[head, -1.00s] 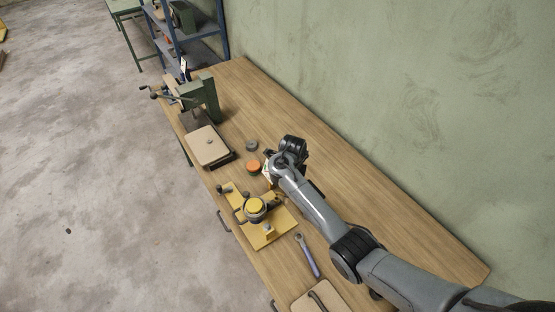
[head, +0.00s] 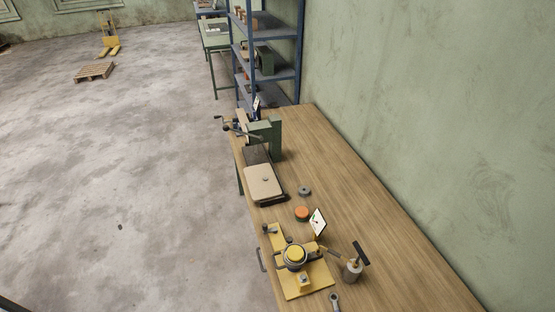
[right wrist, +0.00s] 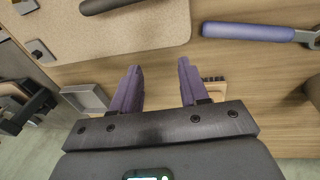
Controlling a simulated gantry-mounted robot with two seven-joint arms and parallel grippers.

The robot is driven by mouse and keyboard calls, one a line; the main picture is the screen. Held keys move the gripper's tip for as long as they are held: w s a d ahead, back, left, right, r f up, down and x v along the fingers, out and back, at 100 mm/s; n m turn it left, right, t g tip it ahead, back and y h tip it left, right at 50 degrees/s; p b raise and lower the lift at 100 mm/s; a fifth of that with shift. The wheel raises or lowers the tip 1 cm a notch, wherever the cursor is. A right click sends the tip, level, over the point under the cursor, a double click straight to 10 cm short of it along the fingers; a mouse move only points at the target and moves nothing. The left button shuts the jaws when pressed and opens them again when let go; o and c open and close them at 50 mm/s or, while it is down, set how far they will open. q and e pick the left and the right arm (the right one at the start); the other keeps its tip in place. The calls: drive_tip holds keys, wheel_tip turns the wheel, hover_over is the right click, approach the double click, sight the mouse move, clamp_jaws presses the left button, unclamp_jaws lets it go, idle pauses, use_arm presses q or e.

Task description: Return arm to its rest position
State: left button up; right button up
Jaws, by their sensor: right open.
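My right gripper (right wrist: 157,68) shows in the right wrist view with its two purple fingers apart. It is open, and only bare bench top shows between the fingers. A tan board (right wrist: 105,38) with a dark handle lies past the fingertips. A tool with a blue-purple handle (right wrist: 248,31) lies to the right of that board. Neither arm can be made out in the head view, and my left gripper is in no current view.
The wooden bench (head: 372,222) runs along the green wall. On it are a yellow fixture (head: 319,274), a grey cylinder with a black handle (head: 352,272), an orange-topped disc (head: 302,213), a tan board (head: 263,180) and a green press (head: 272,134). The wall side is clear.

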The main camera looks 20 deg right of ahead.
drive_tip(key=a+r+n+t, duration=0.2)
drive_tip(key=a+r+n, duration=0.2)
drive_tip(key=r+n, duration=0.6)
drive_tip(key=w+a+r+n+t+y, duration=0.1)
drive_tip(key=a+r+n+t, duration=0.2)
drive_tip(key=r+n, duration=0.7)
drive_tip(key=shift+w+a+r+n+t, duration=0.25)
drive_tip(key=shift+a+r+n+t, duration=0.05)
drive_tip(key=shift+a, duration=0.5)
